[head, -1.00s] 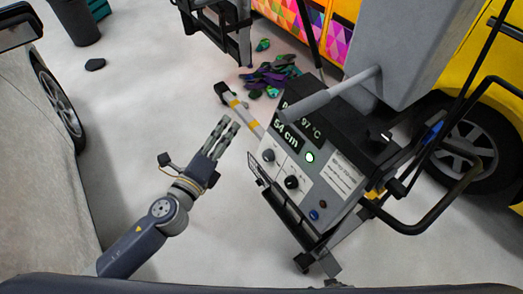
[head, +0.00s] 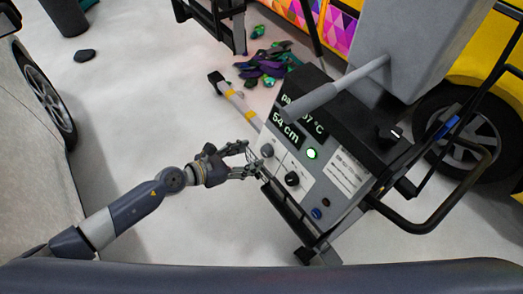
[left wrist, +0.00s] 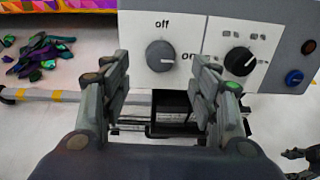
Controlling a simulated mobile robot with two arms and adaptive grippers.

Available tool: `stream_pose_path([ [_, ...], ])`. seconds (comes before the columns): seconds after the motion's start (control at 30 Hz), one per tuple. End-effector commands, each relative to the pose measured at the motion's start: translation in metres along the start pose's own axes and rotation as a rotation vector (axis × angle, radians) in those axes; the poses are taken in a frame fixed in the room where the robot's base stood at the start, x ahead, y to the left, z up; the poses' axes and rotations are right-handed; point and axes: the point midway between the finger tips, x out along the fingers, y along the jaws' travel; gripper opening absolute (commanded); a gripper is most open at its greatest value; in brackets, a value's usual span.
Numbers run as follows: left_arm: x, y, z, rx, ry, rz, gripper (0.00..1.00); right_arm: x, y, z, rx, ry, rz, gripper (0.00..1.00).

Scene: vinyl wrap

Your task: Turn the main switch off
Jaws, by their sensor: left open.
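The main switch is a round dark knob (head: 267,151) on the grey control panel of a wheeled machine in the head view. In the left wrist view the knob (left wrist: 160,56) sits on a white plate, with "off" printed above it and "on" to its lower right. My left gripper (head: 251,160) is open just left of the panel. In the left wrist view its fingers (left wrist: 161,70) are spread on both sides of the knob, with no clear contact.
A second black knob (head: 292,179), a lit green button (head: 312,154) and a blue button (head: 316,213) are on the same panel. A bar handle (head: 330,93) juts above it. Cloth scraps (head: 265,65) lie on the floor behind. A car (head: 40,170) stands at left.

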Motion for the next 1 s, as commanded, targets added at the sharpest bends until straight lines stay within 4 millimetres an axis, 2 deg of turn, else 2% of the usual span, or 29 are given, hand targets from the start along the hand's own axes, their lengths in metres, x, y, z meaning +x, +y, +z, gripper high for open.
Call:
stream_pose_path([
  [0.1, 0.022, -0.001, 0.001, -0.003, -0.002, -0.001, 0.56, 0.0, 0.0, 0.0, 0.0, 0.0, 0.0, 0.56],
  [0.3, 0.048, 0.0, 0.0, -0.003, -0.002, 0.0, 0.56, 0.002, 0.0, 0.0, 0.0, 0.0, 0.0, 0.56],
  [0.5, 0.058, 0.0, 0.001, -0.002, -0.001, 0.0, 0.56, 0.002, 0.0, 0.0, 0.0, 0.0, 0.0, 0.56],
  [0.77, 0.058, 0.0, 0.001, -0.002, -0.001, 0.0, 0.56, 0.002, 0.0, 0.0, 0.001, 0.0, 0.0, 0.56],
  [0.97, 0.058, 0.0, 0.001, -0.002, -0.001, 0.0, 0.11, 0.002, 0.0, 0.0, 0.001, 0.0, 0.0, 0.56],
  [1.0, 0.058, 0.0, 0.001, -0.002, -0.001, 0.0, 0.11, 0.002, 0.0, 0.0, 0.001, 0.0, 0.0, 0.56],
])
